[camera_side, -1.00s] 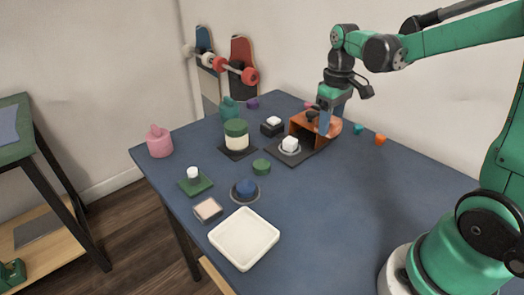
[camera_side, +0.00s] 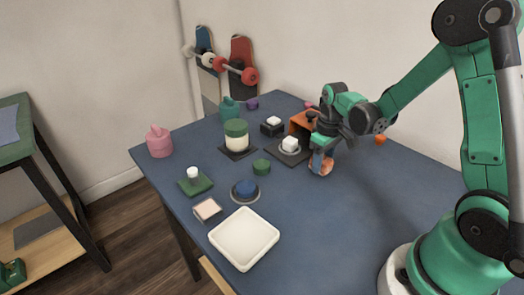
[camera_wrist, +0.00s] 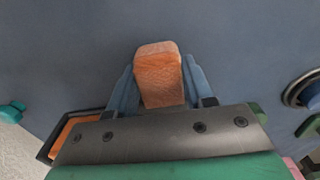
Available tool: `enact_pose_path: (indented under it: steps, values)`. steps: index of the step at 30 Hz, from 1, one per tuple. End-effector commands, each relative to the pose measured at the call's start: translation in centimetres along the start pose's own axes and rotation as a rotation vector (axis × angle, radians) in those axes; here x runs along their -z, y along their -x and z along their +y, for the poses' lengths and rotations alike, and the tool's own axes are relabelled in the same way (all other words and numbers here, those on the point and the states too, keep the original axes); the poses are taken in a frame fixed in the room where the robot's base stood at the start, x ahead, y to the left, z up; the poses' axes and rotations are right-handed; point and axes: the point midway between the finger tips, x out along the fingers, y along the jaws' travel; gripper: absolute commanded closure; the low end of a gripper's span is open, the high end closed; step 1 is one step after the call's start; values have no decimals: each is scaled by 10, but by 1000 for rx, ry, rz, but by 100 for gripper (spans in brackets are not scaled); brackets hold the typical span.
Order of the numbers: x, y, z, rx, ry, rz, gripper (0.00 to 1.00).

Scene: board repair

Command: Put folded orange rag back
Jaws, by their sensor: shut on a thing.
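My gripper (camera_side: 320,166) is shut on the folded orange rag (camera_wrist: 160,75). In the wrist view the rag stands out between the two blue fingers, with its free end toward the top of the picture. In the side view my gripper points down, low over the blue table, at the near right side of the orange open-sided box (camera_side: 299,121). Whether the rag touches the table is hard to tell. My arm hides part of the box. An orange patch in a dark frame (camera_wrist: 72,132) shows at the lower left of the wrist view.
A white knob on a round base (camera_side: 290,144) sits on a dark mat beside my gripper. The table's near right is clear.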

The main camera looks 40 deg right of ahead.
Motion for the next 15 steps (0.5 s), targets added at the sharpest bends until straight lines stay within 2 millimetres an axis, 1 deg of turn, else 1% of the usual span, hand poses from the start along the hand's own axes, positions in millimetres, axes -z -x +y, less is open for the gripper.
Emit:
enact_pose_path:
  steps: [4, 5, 6, 8, 15]
  values:
    - [0, -2, 0, 0, 0, 0, 100]
    - [0, -3, 0, 0, 0, 0, 51]
    - [0, -3, 0, 0, 0, 0, 40]
    - [0, -2, 0, 0, 0, 0, 22]
    - [0, -2, 0, 0, 0, 0, 22]
